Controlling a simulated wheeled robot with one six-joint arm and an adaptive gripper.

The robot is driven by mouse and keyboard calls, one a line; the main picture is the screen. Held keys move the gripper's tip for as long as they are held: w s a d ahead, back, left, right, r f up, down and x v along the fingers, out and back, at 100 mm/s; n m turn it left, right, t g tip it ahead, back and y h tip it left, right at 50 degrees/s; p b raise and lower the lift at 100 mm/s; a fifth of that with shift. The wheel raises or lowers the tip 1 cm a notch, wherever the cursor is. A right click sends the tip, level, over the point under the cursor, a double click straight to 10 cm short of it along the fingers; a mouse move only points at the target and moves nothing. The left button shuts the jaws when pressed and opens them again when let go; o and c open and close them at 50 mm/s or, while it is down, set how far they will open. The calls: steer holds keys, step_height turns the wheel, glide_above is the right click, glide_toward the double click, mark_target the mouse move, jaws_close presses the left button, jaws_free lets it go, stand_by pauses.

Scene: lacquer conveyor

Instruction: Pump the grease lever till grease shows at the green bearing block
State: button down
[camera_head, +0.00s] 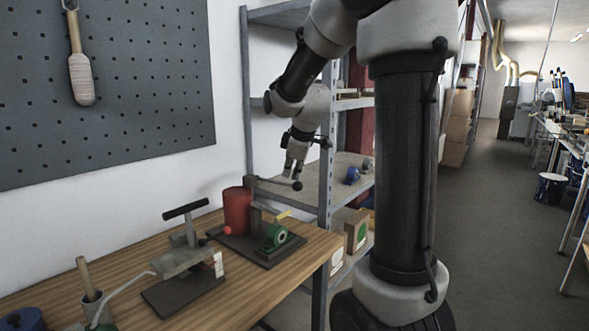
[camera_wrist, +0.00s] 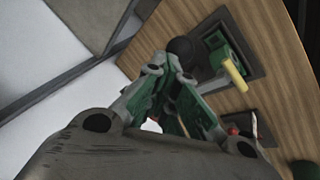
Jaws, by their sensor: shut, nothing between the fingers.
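The red grease cylinder (camera_head: 237,210) stands on a dark base plate near the table's right end. The grease lever (camera_head: 272,183) sticks out from its post to the right, roughly level, and ends in a black ball knob (camera_head: 297,187). The knob also shows in the wrist view (camera_wrist: 180,47). The green bearing block (camera_head: 275,238) sits on the same plate; it shows in the wrist view (camera_wrist: 213,46). I cannot make out grease on it. My gripper (camera_head: 291,175) is shut and empty, close above the knob; I cannot tell whether they touch. Its fingertips (camera_wrist: 170,68) show in the wrist view.
A yellow strip (camera_head: 283,214) stands above the block. A clamp-like fixture with a black T-handle (camera_head: 186,209) is left on the wooden table (camera_head: 240,286). A grey shelf rack (camera_head: 325,185) stands behind my gripper. The aisle floor (camera_head: 505,215) at right is clear.

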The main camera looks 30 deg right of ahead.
steer(key=shift+s+d+f, duration=0.1)
steer(key=shift+s+f, duration=0.15)
steer(key=shift+f, duration=0.5)
stand_by(0.8)
stand_by(0.4)
step_height(320, 180, up, 7)
steer(key=w, duration=0.2)
steer(key=shift+a, duration=0.4)
stand_by(0.4)
steer(key=shift+f, duration=0.1)
steer(key=shift+w+a+r, duration=0.1)
steer(key=shift+w+r, duration=0.15)
steer(key=shift+r, duration=0.55)
steer(key=shift+w+a+r, duration=0.1)
steer(key=shift+w+r, duration=0.2)
steer(key=shift+r, duration=0.45)
steer(key=shift+w+a+r, duration=0.1)
steer(key=shift+w+r, duration=0.15)
steer(key=shift+r, duration=0.55)
